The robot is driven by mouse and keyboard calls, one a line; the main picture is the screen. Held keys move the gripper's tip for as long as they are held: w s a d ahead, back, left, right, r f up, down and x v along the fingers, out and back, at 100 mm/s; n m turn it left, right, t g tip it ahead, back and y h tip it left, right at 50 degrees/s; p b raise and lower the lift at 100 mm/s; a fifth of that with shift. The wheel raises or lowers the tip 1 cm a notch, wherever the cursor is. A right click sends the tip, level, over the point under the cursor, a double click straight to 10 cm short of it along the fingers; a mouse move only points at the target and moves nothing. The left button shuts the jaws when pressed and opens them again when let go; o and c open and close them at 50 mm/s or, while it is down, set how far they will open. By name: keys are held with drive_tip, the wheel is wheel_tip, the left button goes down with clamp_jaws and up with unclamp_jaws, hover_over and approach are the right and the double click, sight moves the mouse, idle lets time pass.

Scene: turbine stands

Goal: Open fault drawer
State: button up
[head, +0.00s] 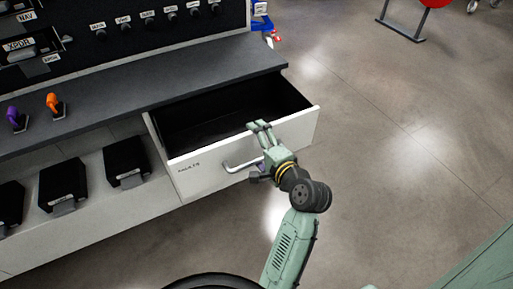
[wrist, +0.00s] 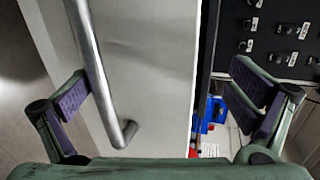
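The fault drawer (head: 225,160) is a white-fronted drawer under the dark bench top. It stands pulled well out, and its black inside looks empty. Its metal bar handle (head: 243,165) is on the front face. My gripper (head: 262,150) is at the right part of the drawer front, beside the handle's right end. In the wrist view the handle (wrist: 98,75) runs close by the left finger, and the drawer front (wrist: 155,70) fills the middle. The fingers (wrist: 165,100) are spread wide with the drawer front's edge between them. Whether they touch it, I cannot tell.
The bench top (head: 130,100) carries a purple (head: 16,118) and an orange lever (head: 53,102). A black panel (head: 130,30) with labelled knobs stands behind. Several black bins (head: 125,160) sit on the lower shelf at left. The floor (head: 400,150) at right is open.

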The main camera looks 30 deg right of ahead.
drive_tip(key=shift+s+d+r, duration=0.1)
drive_tip(key=shift+d+r, duration=0.05)
drive_tip(key=shift+r, duration=0.5)
drive_tip(key=shift+c, duration=0.2)
drive_tip(key=shift+s+r, duration=0.2)
drive_tip(key=shift+r, duration=0.05)
drive_tip(key=shift+c, duration=0.8)
drive_tip(key=shift+s+p, duration=0.35)
drive_tip(key=shift+s, duration=0.35)
drive_tip(key=shift+c, duration=1.1)
drive_tip(key=shift+s+r, duration=0.25)
drive_tip(key=shift+s, duration=0.15)
drive_tip(key=c, duration=0.5)
drive_tip(key=shift+s, duration=0.4)
drive_tip(key=shift+c, duration=0.8)
drive_tip(key=f+p+v, duration=0.1)
drive_tip(key=p+v, duration=0.2)
drive_tip(key=v, duration=0.6)
drive_tip(key=shift+s+a+f, duration=0.25)
drive_tip(key=shift+r+p, duration=0.1)
drive_tip(key=shift+p, duration=0.4)
